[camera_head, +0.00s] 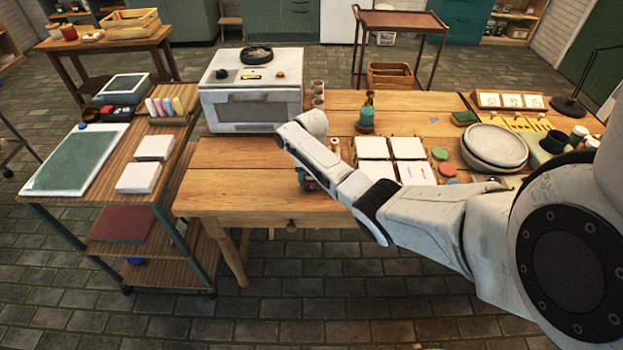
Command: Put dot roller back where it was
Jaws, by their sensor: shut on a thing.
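My arm reaches in from the right and bends down over the left part of the wooden table. My gripper (304,172) is mostly hidden behind my own arm link, low over the table's front part. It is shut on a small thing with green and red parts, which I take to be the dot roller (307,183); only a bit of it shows. I cannot tell whether the roller touches the table.
White tiles (408,148) lie right of my gripper, with round colour pads (440,154) and stacked plates (494,146) beyond. A green-topped bottle (366,118) stands behind the tiles. A white oven (252,95) stands at back left. The table's front left is clear.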

